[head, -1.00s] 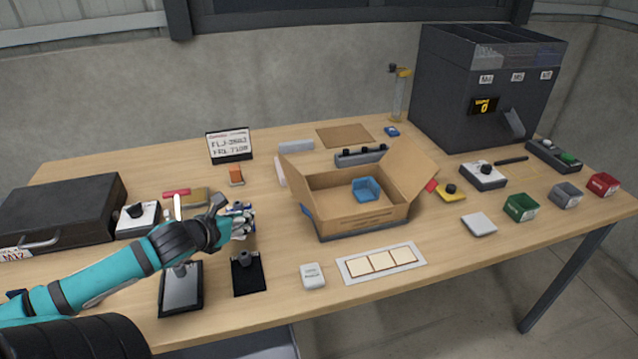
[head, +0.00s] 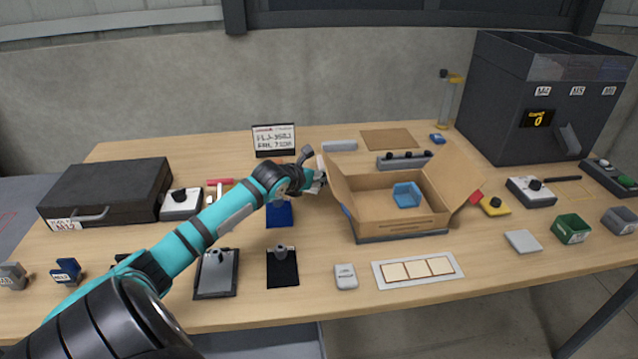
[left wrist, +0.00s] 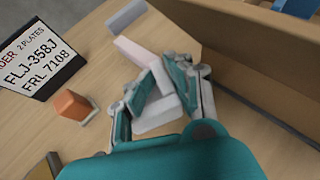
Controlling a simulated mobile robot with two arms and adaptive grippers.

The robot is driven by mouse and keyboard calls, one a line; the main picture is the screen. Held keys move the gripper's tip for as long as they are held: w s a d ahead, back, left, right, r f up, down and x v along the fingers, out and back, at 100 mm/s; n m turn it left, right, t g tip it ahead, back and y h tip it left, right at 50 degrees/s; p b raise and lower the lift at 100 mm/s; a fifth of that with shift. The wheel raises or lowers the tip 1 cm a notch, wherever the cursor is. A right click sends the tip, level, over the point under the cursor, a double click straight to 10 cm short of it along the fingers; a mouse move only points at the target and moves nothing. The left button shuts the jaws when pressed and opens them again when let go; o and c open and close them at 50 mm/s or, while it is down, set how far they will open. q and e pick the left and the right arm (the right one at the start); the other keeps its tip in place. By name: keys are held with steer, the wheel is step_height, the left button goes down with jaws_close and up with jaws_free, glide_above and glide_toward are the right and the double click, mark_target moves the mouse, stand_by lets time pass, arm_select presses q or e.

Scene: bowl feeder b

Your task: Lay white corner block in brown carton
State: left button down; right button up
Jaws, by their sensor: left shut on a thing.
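My left gripper (head: 317,183) is beside the left wall of the brown carton (head: 385,226). In the left wrist view its fingers (left wrist: 160,103) are shut on the white corner block (left wrist: 157,116), which is partly covered by them. The carton wall also shows at the right of the left wrist view (left wrist: 265,85). My right gripper is not in view.
A plate sign (head: 274,140) and an orange block (left wrist: 73,106) are to the left. A strip of pale squares (head: 418,270) lies in front of the carton.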

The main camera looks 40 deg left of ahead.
arm_select(q)
steer(key=shift+w+a+r, duration=0.1)
steer(key=shift+w, duration=0.45)
step_height(320, 180, down, 4)
steer(key=shift+r+p, duration=0.15)
steer(key=shift+p, duration=0.15)
steer(key=c, duration=1.1)
jaws_free()
steer(key=shift+s, duration=0.1)
